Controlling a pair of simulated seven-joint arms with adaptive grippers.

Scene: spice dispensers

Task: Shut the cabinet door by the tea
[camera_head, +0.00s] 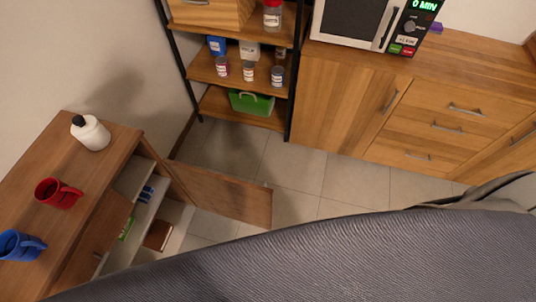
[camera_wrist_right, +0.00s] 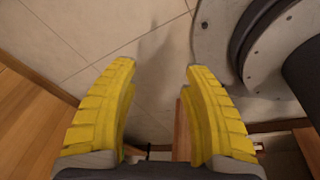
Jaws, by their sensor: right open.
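The low wooden cabinet (camera_head: 104,128) stands at the left in the head view. Its far door (camera_head: 225,192) is swung wide open, out over the floor. A nearer door panel (camera_head: 95,240) with a small handle is on the same front. On the shelves inside are a green pack (camera_head: 126,228), small blue items (camera_head: 147,192) and a brown box (camera_head: 158,235); I cannot read which is tea. My right gripper (camera_wrist_right: 158,68) is open and empty in the wrist view, over floor tiles. A narrow brown panel (camera_wrist_right: 183,130) shows between its yellow fingers. My left gripper is not in view.
A white bottle (camera_head: 90,132), a red mug (camera_head: 57,193) and a blue mug (camera_head: 20,245) stand on the cabinet top. A spice shelf (camera_head: 207,72) and a counter with a microwave (camera_head: 358,22) stand behind. Tiled floor (camera_head: 300,165) lies between. A dark grey shape hides the lower right.

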